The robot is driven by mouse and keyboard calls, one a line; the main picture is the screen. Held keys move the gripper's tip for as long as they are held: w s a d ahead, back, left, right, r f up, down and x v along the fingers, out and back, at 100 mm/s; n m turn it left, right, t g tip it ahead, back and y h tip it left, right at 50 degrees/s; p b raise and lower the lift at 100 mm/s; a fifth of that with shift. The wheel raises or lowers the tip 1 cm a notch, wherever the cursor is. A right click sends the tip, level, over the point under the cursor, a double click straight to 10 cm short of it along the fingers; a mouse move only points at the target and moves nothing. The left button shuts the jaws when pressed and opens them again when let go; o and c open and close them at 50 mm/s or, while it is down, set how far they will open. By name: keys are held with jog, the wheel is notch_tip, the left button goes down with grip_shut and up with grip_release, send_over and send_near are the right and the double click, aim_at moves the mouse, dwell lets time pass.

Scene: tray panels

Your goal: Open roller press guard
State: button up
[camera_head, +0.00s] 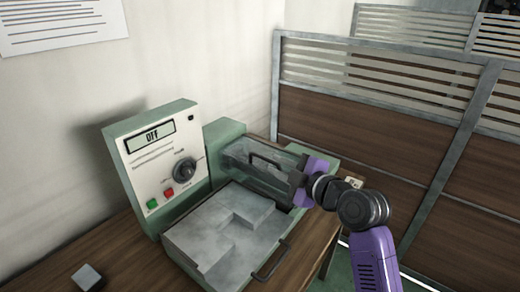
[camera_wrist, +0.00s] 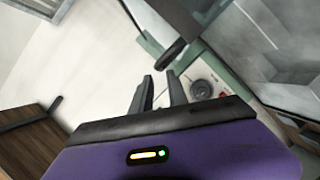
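The roller press (camera_head: 185,215) is a pale green machine on a wooden table, with a control panel (camera_head: 160,170) whose display reads OFF. Its clear guard (camera_head: 262,172) appears lowered at the back right of the press, with a dark bar handle (camera_head: 266,160) on it. My gripper (camera_head: 296,186) is at the guard's right end; whether it touches the guard I cannot tell. In the wrist view my gripper (camera_wrist: 160,84) has two dark fingers apart with nothing between them. A dark bar (camera_wrist: 174,52), apparently the handle, lies just beyond the fingertips.
A grey block-like plate (camera_head: 225,225) lies on the press bed, with another dark handle (camera_head: 271,262) at its front edge. A small grey cube (camera_head: 87,277) sits on the table (camera_head: 130,255). Brown partition panels (camera_head: 375,130) stand behind my arm at right.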

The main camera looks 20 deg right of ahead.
aim_at(266, 160)
jog(key=x, duration=0.7)
jog(key=shift+w+a+p, duration=0.15)
jog(key=shift+w+p, duration=0.1)
jog(key=shift+p, duration=0.1)
grip_shut()
jog(key=shift+f, duration=0.1)
dwell(1.0)
